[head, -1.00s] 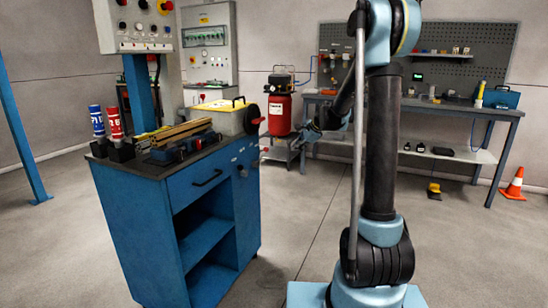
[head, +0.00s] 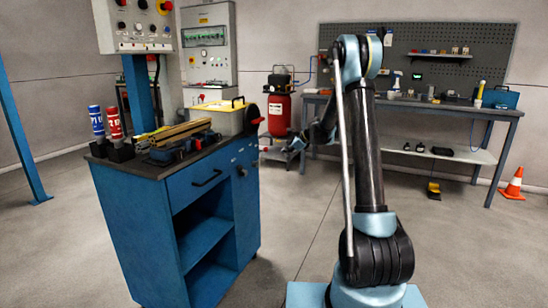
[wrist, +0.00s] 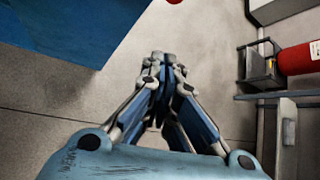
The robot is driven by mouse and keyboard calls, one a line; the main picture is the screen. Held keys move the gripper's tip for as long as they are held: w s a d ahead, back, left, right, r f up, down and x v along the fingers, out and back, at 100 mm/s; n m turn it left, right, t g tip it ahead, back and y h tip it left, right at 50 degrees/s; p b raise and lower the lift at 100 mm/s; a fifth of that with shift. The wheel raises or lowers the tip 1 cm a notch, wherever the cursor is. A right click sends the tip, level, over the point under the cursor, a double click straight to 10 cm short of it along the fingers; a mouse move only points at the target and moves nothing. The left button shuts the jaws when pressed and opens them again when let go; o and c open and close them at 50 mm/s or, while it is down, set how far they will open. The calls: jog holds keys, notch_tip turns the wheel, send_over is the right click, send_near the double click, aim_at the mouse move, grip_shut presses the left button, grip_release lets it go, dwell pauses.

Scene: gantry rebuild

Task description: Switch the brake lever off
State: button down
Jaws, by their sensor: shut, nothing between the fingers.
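A short red-ended handle (head: 264,149) sticks out from the right side of the blue cabinet (head: 218,184); it may be the brake lever, but I cannot read its setting. A dark disc (head: 251,118) with a red knob (head: 258,121) stands above it at the cabinet top. My gripper (head: 290,147) is to the right of the cabinet, apart from the red-ended handle. In the wrist view my gripper (wrist: 160,60) has its fingertips together with nothing between them. A red bit (wrist: 173,1) shows at the top edge there, cut off by the frame.
A red compressor tank (head: 279,113) and a workbench (head: 440,108) stand behind my arm. An orange cone (head: 514,184) is at far right.

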jog(key=w+a+f, duration=0.3)
jog(key=w+a, duration=0.1)
jog(key=a, duration=0.3)
jog(key=shift+a, duration=0.4)
dwell(0.4)
jog(key=shift+w, duration=0.1)
jog(key=shift+a+r+t, duration=0.1)
jog(key=shift+r+t, duration=0.1)
jog(key=shift+t, duration=0.1)
